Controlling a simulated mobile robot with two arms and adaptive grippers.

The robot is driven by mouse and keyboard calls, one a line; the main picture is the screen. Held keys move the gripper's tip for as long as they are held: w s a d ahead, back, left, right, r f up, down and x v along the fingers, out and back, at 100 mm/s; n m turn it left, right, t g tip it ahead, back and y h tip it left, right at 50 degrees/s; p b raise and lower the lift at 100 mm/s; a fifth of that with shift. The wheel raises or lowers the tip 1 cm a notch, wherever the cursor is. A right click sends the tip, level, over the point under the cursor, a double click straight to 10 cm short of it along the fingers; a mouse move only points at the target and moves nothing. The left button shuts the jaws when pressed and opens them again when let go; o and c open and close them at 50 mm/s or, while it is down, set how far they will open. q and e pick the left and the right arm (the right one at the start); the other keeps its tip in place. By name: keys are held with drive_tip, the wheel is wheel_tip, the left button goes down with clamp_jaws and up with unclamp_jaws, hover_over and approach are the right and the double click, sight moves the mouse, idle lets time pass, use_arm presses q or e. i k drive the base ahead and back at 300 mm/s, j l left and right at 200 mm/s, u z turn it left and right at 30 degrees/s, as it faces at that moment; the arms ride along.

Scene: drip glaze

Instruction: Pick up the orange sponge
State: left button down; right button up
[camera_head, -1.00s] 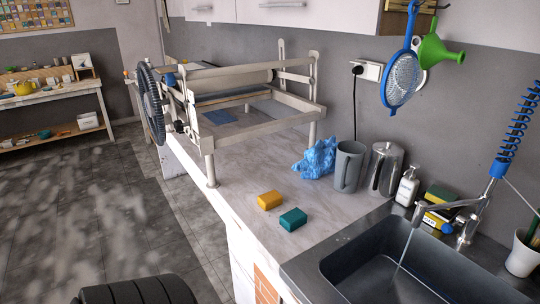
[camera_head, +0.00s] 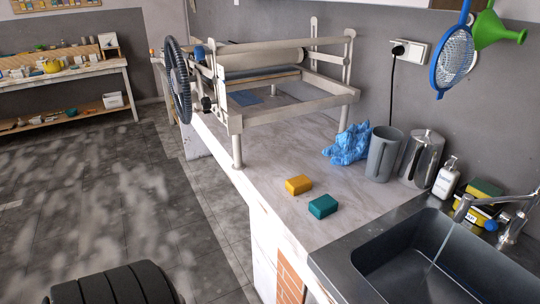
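The orange sponge (camera_head: 299,185) is a small yellow-orange block lying on the pale marble-look counter (camera_head: 262,192), close to its front edge. A teal sponge (camera_head: 322,206) of similar size lies just right of and nearer than it, with a small gap between them. Neither of my grippers shows in the head view, and nothing is holding the orange sponge.
A metal frame press with a black handwheel (camera_head: 179,80) stands behind the sponges. The sink (camera_head: 400,262) is at front right.

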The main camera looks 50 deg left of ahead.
sight(296, 186)
drive_tip(key=j+u, duration=0.2)
drive_tip(key=u, duration=0.2)
drive_tip(key=i+j+u, duration=0.1)
drive_tip(key=u, duration=0.3)
drive_tip(key=i+j+u, duration=0.1)
drive_tip(key=j+u, duration=0.3)
drive_tip(key=l, duration=0.1)
